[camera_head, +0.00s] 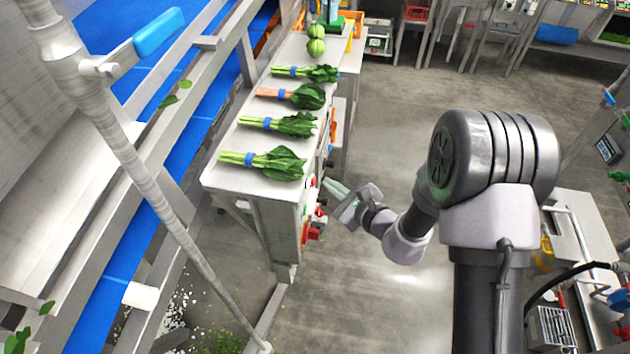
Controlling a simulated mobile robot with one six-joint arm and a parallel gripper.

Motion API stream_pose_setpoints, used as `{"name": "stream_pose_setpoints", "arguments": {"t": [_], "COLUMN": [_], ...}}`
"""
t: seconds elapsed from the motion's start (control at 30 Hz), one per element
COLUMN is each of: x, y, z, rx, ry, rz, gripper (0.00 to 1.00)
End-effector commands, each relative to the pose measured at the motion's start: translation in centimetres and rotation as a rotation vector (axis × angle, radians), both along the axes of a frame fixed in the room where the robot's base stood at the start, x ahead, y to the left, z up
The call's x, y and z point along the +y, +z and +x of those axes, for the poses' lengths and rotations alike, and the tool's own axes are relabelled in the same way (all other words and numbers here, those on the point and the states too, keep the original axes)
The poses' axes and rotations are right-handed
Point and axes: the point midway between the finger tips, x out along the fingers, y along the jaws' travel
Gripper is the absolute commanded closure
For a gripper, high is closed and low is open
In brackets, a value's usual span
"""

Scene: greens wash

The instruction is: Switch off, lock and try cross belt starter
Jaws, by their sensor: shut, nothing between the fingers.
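I cannot tell which one is the cross belt starter, and no lock can be made out. My gripper (333,188) is shut and empty. It is just right of the boxes, pointing toward the bench; I cannot tell whether it touches anything.
Tied greens (264,162) lie on the white bench (225,178). A blue belt (120,265) with metal rails and a slanting pole runs along the left. A steel table (580,240) with tools stands at right.

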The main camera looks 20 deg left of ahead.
Motion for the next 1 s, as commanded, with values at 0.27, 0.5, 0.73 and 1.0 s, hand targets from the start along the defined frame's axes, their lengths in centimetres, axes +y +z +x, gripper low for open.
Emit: {"name": "stream_pose_setpoints", "arguments": {"t": [0.27, 0.5, 0.73, 1.0], "x": [0.5, 0.8, 0.9, 1.2], "y": [0.0, 0.0, 0.0, 0.0], "z": [-0.1, -0.2, -0.2, -0.3], "rx": [-0.001, 0.0, 0.0, 0.0], "ry": [0.002, 0.0, 0.0, 0.0], "rz": [0.0, 0.0, 0.0, 0.0], "gripper": [1.0, 1.0, 1.0, 1.0]}}
